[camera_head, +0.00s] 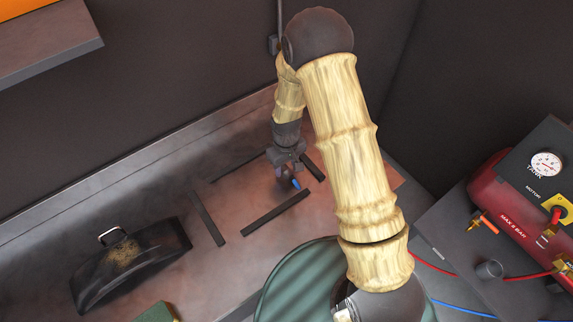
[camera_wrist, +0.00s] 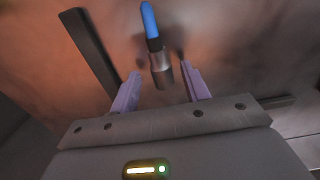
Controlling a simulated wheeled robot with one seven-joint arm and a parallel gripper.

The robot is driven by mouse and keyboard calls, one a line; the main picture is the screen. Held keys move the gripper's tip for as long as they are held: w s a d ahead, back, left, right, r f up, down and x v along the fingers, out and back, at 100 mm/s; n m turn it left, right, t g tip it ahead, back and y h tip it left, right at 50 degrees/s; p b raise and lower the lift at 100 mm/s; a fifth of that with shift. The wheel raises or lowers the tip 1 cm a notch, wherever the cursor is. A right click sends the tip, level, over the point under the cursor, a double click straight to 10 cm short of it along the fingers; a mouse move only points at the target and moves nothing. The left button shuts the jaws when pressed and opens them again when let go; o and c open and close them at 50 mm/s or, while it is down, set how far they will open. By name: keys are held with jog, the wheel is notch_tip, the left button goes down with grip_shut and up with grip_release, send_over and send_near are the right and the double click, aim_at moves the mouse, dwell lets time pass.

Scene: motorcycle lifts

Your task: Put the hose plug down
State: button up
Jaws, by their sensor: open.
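The hose plug (camera_head: 296,184) has a blue tip and a dark metal collar. In the wrist view the hose plug (camera_wrist: 152,35) lies between and beyond my open fingertips, with a gap showing on both sides of the collar. My gripper (camera_head: 287,172) points down over the metal bench (camera_head: 240,190), inside an area edged by dark strips (camera_head: 275,212). In the wrist view my gripper (camera_wrist: 160,72) shows two purple fingers spread apart. The plug appears to rest on the bench surface, but its exact contact is hard to tell.
A black case-like object with a handle (camera_head: 130,255) sits on the bench at left. A red air compressor (camera_head: 510,215) with a gauge stands at right, with red and blue hoses. A round green object (camera_head: 290,285) is at the front. An orange-topped shelf (camera_head: 45,45) hangs upper left.

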aim_at(286, 169)
jog(key=shift+a+r, duration=0.1)
jog(key=shift+r, duration=0.85)
notch_tip(286, 169, up, 11)
jog(key=b, duration=0.2)
jog(key=shift+b, duration=0.4)
jog(key=shift+f, duration=0.1)
jog(key=s+d+r+m+t, duration=0.1)
jog(key=s+d+r+m, duration=0.2)
jog(key=s+d, duration=0.3)
jog(key=s+d+r+m+t, duration=0.1)
jog(key=s+d+r+m, duration=0.2)
jog(key=s+d, duration=0.4)
jog(key=shift+d+r+m+t, duration=0.3)
jog(key=shift+d+r+m, duration=0.1)
jog(key=shift+d+r, duration=0.2)
jog(key=shift+s, duration=0.1)
